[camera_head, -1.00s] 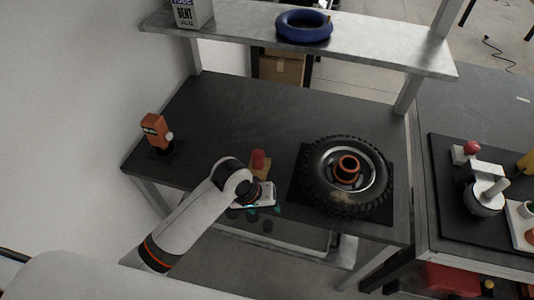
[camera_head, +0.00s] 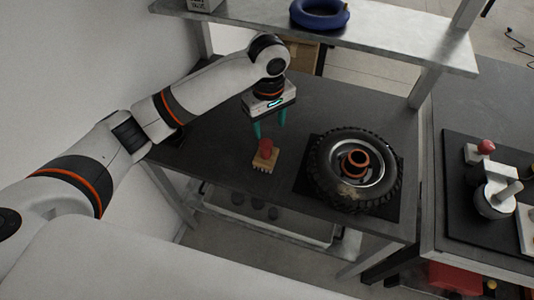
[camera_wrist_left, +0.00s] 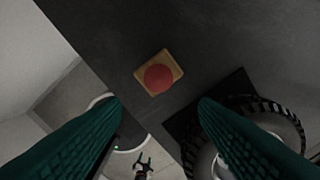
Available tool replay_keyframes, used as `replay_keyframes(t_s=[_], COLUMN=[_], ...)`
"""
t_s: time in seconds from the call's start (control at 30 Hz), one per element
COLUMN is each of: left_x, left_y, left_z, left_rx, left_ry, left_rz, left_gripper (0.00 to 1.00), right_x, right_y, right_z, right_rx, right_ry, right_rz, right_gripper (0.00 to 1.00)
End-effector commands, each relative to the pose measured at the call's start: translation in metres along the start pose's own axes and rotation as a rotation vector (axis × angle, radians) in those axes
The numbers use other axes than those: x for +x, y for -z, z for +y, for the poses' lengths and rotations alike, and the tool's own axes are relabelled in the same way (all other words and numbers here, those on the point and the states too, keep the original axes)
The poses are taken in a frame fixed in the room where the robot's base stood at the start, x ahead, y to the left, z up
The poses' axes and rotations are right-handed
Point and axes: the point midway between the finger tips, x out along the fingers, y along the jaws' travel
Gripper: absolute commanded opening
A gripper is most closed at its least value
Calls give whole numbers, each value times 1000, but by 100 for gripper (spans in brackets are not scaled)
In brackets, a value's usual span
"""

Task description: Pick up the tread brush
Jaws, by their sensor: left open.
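The tread brush (camera_head: 265,156) is a light wooden block with a red round knob on top. It stands knob up on the dark table, left of the tire, near the table's front edge. In the left wrist view the brush (camera_wrist_left: 158,74) lies ahead, between and beyond the two green fingers. My left gripper (camera_head: 269,133) is open and empty, with its teal fingers pointing down, above and just behind the brush in the head view. It shows no contact with the brush. The left wrist view also shows the spread fingers (camera_wrist_left: 157,110).
A wheel with a black tire (camera_head: 328,178) and an orange hub lies on a black mat right of the brush. A metal shelf (camera_head: 400,50) with a blue ring (camera_head: 320,14) spans above the table's back. A second table (camera_head: 455,150) with a machine stands at right.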

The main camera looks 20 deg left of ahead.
Motion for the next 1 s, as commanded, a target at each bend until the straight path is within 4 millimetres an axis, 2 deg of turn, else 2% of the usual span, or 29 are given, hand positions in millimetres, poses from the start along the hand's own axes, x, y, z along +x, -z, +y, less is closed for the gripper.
replay_keyframes(t_s=[0.07, 0.13, 0.4, 0.67, 0.9, 1.0], left_x=[-3, 3, 49, 69, 105, 113], left_y=[-4, -5, -6, -8, -13, -13], left_z=[0, 1, 2, 2, 3, 3], left_rx=[-28, -35, -35, -34, -33, -32], left_ry=[-11, -15, -15, -13, -14, -12], left_rz=[-7, -7, -6, -6, -7, -7], left_gripper=[55, 55, 55, 55, 55, 55], right_x=[0, -1, -5, -8, -13, -13], right_y=[0, -1, -1, -2, -2, -2], right_z=[0, 0, 0, 0, 0, 0], right_rx=[0, 0, 0, 0, 0, 0], right_ry=[0, 0, 0, 0, 0, 0], right_rz=[-1, -1, -1, -2, -2, -2], right_gripper=[52, 52, 52, 52, 52, 52])
